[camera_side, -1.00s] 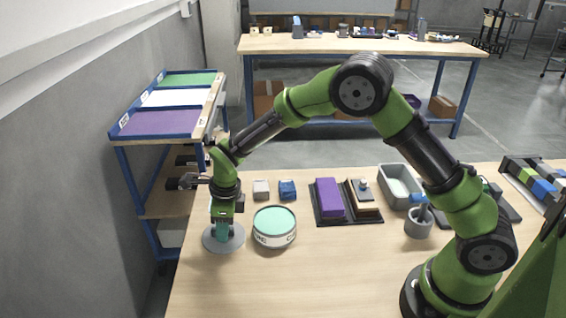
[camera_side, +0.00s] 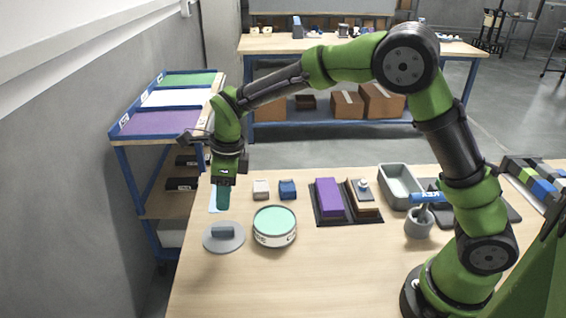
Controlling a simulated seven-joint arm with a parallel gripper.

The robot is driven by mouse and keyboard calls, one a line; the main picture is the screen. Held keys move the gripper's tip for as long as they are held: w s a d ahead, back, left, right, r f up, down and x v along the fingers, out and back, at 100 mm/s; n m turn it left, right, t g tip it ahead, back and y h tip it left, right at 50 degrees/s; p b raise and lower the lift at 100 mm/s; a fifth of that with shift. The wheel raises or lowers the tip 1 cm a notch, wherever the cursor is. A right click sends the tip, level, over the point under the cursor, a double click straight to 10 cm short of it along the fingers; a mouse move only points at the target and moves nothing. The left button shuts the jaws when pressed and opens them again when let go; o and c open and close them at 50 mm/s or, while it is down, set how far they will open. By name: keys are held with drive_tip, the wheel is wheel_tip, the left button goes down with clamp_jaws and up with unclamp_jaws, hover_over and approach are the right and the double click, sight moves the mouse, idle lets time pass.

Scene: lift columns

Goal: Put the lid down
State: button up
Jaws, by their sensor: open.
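The lid (camera_side: 224,239), a grey disc with a raised block handle, lies flat on the table near its left edge. A round tin (camera_side: 274,228) with a pale green top and a white side with dark lettering stands just right of the lid, apart from it. My gripper (camera_side: 223,204) is open and empty, pointing down above and behind the lid. It does not touch the lid. The lid's handle is in full view.
Behind the tin are a pale block (camera_side: 261,189) and a blue block (camera_side: 287,189). A dark tray (camera_side: 349,221) holds a purple block and a stacked block. A grey bin (camera_side: 400,184) and a grey cup (camera_side: 418,224) stand further right. The front of the table is clear.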

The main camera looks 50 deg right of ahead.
drive_tip(key=s+d+r+n+t+y, duration=0.1)
drive_tip(key=s+d+r+n, duration=0.3)
drive_tip(key=s+r+n, duration=0.15)
drive_tip(key=s+d+r+n+t, duration=0.2)
drive_tip(key=s+d+r+n, duration=0.1)
drive_tip(key=s+r+n, duration=0.3)
drive_tip(key=s+d+r+n+t, duration=0.1)
drive_tip(key=s+d+n+t, duration=0.2)
drive_tip(key=s+n, duration=0.8)
drive_tip(key=shift+s+d+r, duration=0.15)
drive_tip(key=shift+s+d, duration=0.1)
drive_tip(key=shift+d, duration=0.4)
